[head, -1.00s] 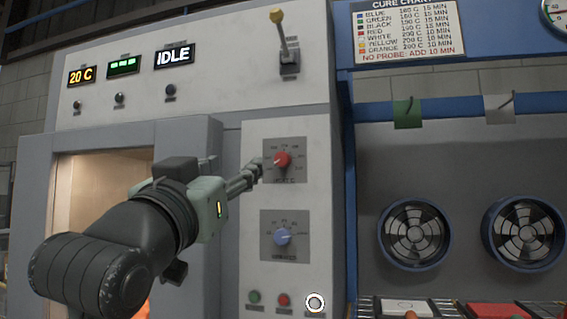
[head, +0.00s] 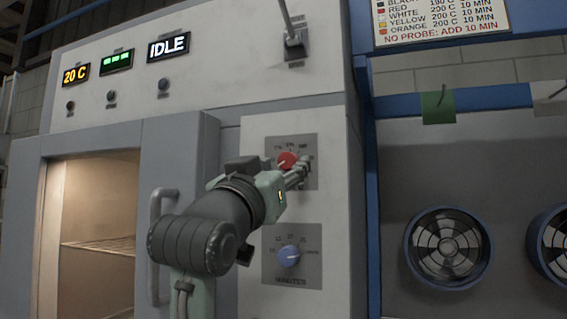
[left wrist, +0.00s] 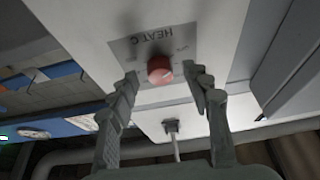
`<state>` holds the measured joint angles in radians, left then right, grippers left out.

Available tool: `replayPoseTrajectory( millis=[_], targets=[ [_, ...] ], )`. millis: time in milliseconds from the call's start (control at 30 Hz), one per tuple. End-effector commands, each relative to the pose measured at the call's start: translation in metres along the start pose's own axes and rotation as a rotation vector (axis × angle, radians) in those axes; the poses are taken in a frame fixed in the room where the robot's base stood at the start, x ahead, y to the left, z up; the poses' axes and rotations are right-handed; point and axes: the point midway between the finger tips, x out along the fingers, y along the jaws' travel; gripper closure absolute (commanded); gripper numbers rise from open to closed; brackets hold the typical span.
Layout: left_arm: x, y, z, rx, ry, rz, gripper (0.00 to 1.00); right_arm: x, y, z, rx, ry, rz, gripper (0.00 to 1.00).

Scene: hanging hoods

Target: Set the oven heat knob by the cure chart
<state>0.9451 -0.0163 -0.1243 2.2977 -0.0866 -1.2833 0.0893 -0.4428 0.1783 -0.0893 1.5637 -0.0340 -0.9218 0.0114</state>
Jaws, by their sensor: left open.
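The red heat knob (head: 287,161) sits on a grey dial plate on the oven's front panel. In the left wrist view the knob (left wrist: 160,69) shows between the open fingertips of my left gripper (left wrist: 160,74), with a gap on each side; its plate reads "HEAT C". In the head view my left gripper (head: 302,170) is at the knob's lower right and covers part of the dial. I cannot tell whether it touches. The cure chart (head: 440,18) is cut off at the top; its lower rows and "NO PROBE: ADD 10 MIN" show. My right gripper is out of view.
A blue minutes knob (head: 289,255) sits below the heat knob. The oven displays read "20 C" (head: 76,75) and "IDLE" (head: 167,47). A lever (head: 292,38) sticks out above. The oven chamber (head: 100,215) is lit, with a door handle (head: 158,245) beside it. Fans (head: 449,247) are at right.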

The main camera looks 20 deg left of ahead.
Motion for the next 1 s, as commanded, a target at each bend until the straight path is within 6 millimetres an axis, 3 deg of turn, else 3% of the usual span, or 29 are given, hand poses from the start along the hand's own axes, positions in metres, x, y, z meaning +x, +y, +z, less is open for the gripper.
replayPoseTrajectory(
  millis=[367, 767, 1000],
  targets=[
    [0.0089, -0.0001, 0.0001, 0.000, 0.001, 0.000, 0.51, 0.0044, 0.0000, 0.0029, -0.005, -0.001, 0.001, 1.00],
    [0.0087, 0.0000, 0.0001, 0.000, 0.001, 0.000, 1.00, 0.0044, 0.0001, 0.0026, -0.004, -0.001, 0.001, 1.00],
    [0.0086, -0.0004, 0.0001, 0.017, 0.001, 0.007, 1.00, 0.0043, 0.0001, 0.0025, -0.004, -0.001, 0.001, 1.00]
  ],
)
